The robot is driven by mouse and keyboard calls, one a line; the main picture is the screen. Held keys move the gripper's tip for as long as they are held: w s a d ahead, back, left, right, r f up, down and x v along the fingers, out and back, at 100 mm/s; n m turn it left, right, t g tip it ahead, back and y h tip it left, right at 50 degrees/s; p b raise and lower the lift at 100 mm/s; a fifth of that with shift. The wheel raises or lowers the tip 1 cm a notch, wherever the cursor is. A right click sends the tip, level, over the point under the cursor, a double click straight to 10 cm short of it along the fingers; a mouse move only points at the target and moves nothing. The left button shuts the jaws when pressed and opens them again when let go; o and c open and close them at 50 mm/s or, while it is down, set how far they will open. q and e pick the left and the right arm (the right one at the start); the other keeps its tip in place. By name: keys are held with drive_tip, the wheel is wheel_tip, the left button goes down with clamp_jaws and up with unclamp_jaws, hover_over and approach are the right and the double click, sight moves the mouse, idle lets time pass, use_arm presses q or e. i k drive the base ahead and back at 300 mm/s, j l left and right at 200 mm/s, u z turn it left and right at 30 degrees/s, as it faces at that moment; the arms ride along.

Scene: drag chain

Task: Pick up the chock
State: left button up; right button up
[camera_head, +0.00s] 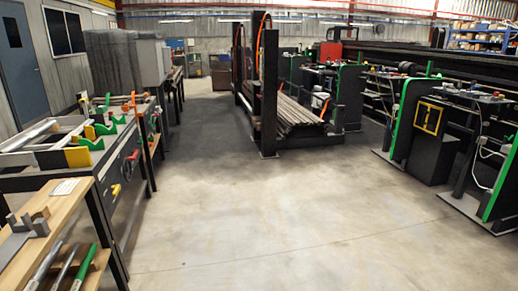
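I cannot make out for certain which object is the chock. A yellow block (78,157) sits at the near end of the left workbench. Green wedge-like pieces (90,144) and orange pieces (128,107) lie further along that bench. A grey angular piece (38,222) rests on the wooden table at the lower left. Neither of my grippers is in view.
The left workbench (40,183) and the wooden table (70,208) line the left side. A black rack (268,95) with long bars stands mid-floor. Green-edged black machines (402,120) line the right. The concrete floor (250,215) between them is clear.

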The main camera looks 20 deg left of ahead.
sight(44, 212)
drive_tip(key=i+j+u, duration=0.1)
drive_tip(key=i+u, duration=0.3)
drive_tip(key=i+l+u, duration=0.1)
drive_tip(key=i+u, duration=0.3)
drive_tip(key=i, duration=1.35)
drive_tip(key=i+j+z, duration=0.15)
drive_tip(key=i, duration=0.4)
drive_tip(key=i+j+z, duration=0.15)
drive_tip(key=i, duration=0.45)
drive_tip(key=i+z, duration=0.1)
drive_tip(key=z, duration=6.45)
